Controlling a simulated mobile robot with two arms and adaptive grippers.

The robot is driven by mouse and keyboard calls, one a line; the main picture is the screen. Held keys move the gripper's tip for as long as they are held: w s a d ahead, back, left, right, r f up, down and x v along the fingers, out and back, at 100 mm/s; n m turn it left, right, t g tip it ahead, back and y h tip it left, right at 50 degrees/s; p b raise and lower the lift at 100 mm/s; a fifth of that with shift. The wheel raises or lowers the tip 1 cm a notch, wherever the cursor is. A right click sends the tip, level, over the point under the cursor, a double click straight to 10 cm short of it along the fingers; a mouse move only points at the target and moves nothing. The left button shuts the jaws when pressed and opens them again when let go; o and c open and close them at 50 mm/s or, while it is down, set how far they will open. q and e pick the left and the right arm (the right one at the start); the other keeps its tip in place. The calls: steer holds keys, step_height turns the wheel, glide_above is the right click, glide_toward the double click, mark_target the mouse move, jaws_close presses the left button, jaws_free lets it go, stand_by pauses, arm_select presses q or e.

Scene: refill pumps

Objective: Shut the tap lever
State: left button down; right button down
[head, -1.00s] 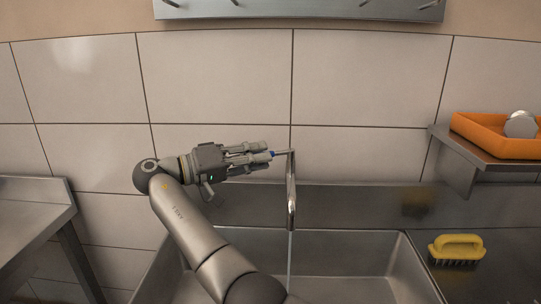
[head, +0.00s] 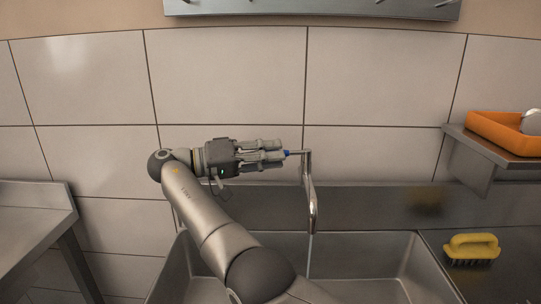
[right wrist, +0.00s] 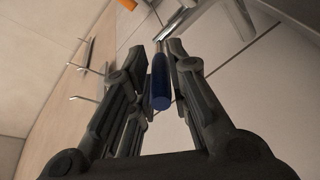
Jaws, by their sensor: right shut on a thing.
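The tap (head: 312,195) rises behind the sink, its metal spout curving down over the basin. A thin stream of water (head: 310,256) runs from the spout. The tap lever (head: 295,153) sticks out leftward from the tap top and has a blue grip. My right gripper (head: 282,154) comes from the left and is shut on the lever's blue grip. In the right wrist view the blue grip (right wrist: 161,85) lies between the two dark fingers (right wrist: 172,62). The fingers hide part of the lever in the head view. My left gripper is not in view.
The steel sink basin (head: 375,255) lies below. A yellow brush (head: 472,246) stands on the counter to the right. An orange tray (head: 490,128) with a pale round object sits on a shelf at right.

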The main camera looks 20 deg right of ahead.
steer(key=c, duration=1.6)
jaws_free()
steer(key=shift+w+r, duration=0.1)
steer(key=shift+r, duration=0.2)
steer(key=shift+f, duration=0.15)
steer(key=r, duration=0.6)
steer(key=shift+w+d+r, duration=0.1)
steer(key=shift+w+r, duration=0.05)
steer(key=shift+w, duration=0.25)
steer(key=r, duration=0.2)
steer(key=s+r, duration=0.1)
steer(key=shift+s+a, duration=0.1)
steer(key=shift+a, duration=0.15)
steer(key=shift+r, duration=0.2)
steer(key=shift+w+d+r, duration=0.1)
steer(key=shift+w+d, duration=0.05)
steer(key=shift+w, duration=0.2)
steer(key=shift+s+r, duration=0.1)
